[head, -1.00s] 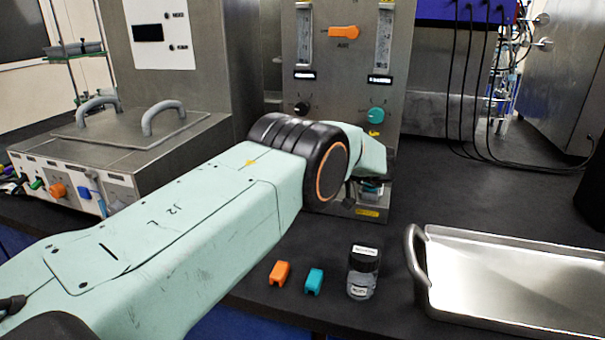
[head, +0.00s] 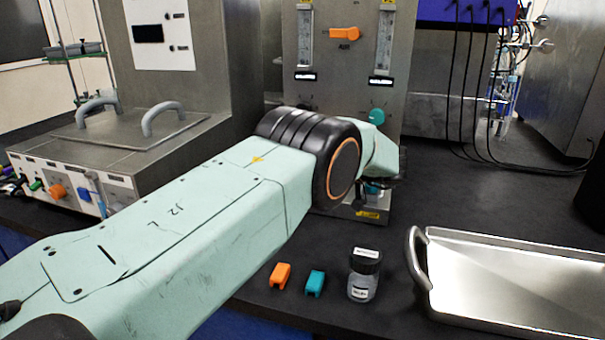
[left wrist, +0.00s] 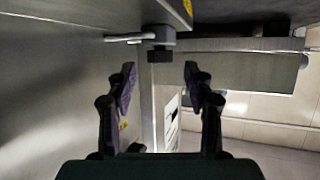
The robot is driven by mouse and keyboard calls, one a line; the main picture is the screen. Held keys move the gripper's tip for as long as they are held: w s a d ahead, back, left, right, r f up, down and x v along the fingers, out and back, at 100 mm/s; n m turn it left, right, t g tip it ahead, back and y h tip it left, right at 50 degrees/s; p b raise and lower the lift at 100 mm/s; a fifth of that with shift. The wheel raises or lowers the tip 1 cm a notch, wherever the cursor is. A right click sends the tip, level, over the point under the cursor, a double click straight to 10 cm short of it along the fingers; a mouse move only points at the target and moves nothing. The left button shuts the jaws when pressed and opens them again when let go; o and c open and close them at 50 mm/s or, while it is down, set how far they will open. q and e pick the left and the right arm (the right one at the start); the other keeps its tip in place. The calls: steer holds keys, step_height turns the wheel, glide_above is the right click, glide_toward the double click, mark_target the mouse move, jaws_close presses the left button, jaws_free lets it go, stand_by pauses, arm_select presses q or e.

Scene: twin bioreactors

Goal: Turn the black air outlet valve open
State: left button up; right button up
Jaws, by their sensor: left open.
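A steel panel (head: 345,80) with flow tubes stands at the back centre of the head view. The black round knob seen earlier at its lower left is now hidden behind my left arm. In the left wrist view my left gripper (left wrist: 159,70) is open and empty, its two fingers well apart. A small dark fitting (left wrist: 161,55) with a grey body and a pale rod shows between and just beyond the fingertips. I cannot tell whether it is the black air outlet valve. In the head view the gripper is mostly hidden behind my wrist. My right gripper is not in view.
An orange valve (head: 344,33) and a teal knob (head: 377,115) are on the panel. An orange clip (head: 280,275), a teal clip (head: 315,283) and a black-capped bottle (head: 364,274) stand in front. A metal tray (head: 428,285) lies at right; a lidded steel bath (head: 130,140) stands at left.

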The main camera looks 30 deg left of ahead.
arm_select(q)
steer(key=v, duration=0.9)
steer(key=shift+d, duration=0.2)
